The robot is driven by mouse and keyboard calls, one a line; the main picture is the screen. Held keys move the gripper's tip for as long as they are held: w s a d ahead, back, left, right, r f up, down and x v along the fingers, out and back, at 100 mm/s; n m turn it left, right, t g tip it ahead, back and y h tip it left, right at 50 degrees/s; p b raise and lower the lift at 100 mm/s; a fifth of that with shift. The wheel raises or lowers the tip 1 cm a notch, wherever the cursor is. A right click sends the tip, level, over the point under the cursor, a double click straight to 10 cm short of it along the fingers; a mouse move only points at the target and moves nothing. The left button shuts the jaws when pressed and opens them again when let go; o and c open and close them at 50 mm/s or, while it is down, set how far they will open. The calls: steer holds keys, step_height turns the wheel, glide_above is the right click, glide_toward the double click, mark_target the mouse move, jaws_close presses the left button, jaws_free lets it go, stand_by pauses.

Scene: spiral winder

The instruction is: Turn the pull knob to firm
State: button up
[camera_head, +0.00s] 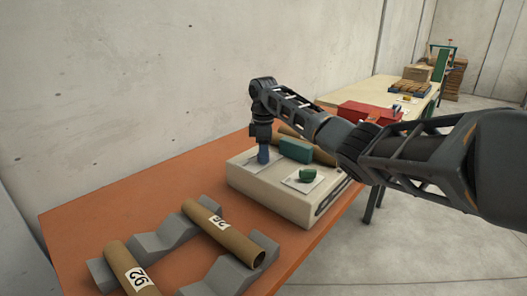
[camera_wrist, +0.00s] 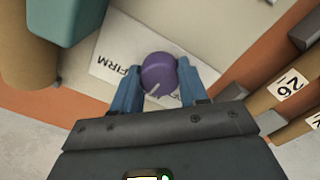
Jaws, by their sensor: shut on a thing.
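The purple round knob (camera_wrist: 159,72) sits on a pale label plate (camera_wrist: 108,68) in the wrist view. A short light mark shows on its near side, towards the gripper body. My gripper (camera_wrist: 160,88) is shut on the knob, with one blue finger on each side. In the head view my gripper (camera_head: 263,156) points down onto the left part of the cream machine box (camera_head: 276,195); the knob is hidden there.
A teal block (camera_head: 296,150) stands right beside my gripper. A green knob (camera_head: 307,174) sits on another plate nearer the front. Cardboard tubes (camera_head: 222,232) lie on grey cradles (camera_head: 160,238) on the orange table (camera_head: 92,215). A red box (camera_head: 366,112) is farther back.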

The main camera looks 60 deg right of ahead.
steer(key=m+p, duration=0.2)
steer(key=shift+a+r+p, duration=0.1)
steer(key=shift+r+p, duration=0.15)
steer(key=shift+p, duration=0.1)
steer(key=m+p, duration=0.3)
steer(key=shift+m+p, duration=0.3)
steer(key=shift+p, duration=0.05)
steer(key=m+p, duration=0.1)
steer(key=m, duration=0.1)
steer(key=m+p, duration=0.2)
steer(key=m, duration=0.1)
steer(key=shift+f+m, duration=0.2)
steer(key=shift+m, duration=0.1)
steer(key=shift+p, duration=0.3)
steer(key=o, duration=1.1)
steer(key=shift+c, duration=0.2)
steer(key=shift+r+b, duration=0.3)
steer(key=shift+r, duration=3.6)
